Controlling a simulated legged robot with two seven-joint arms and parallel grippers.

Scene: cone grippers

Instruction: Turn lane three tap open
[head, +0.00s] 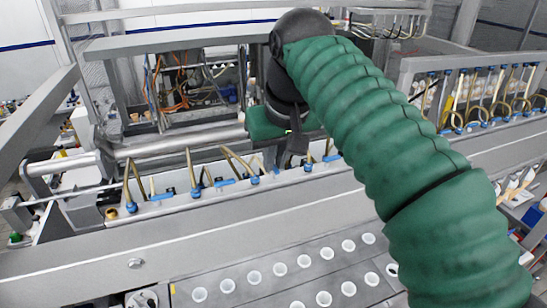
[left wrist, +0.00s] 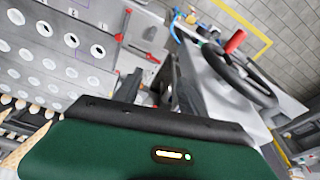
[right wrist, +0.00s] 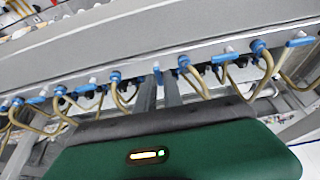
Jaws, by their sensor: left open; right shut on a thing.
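A row of blue tap handles (head: 225,182) with blue fittings and tan hoses runs along a metal rail. In the head view my right gripper (head: 295,158) reaches down to this row, right of the second visible handle. In the right wrist view its fingers (right wrist: 160,84) are shut on a blue tap handle (right wrist: 157,73), mostly hidden between them. The neighbouring handles (right wrist: 225,57) lie roughly along the rail. My left gripper (left wrist: 155,88) is open and empty in its wrist view, away from the taps; it does not show in the head view.
A grey panel with several white-rimmed holes (head: 254,277) lies in front of the rail. Behind it are a metal roller (head: 180,142) and a frame with wiring. More hoses and blue fittings (head: 480,112) stand at right. A black handwheel (left wrist: 238,75) shows in the left wrist view.

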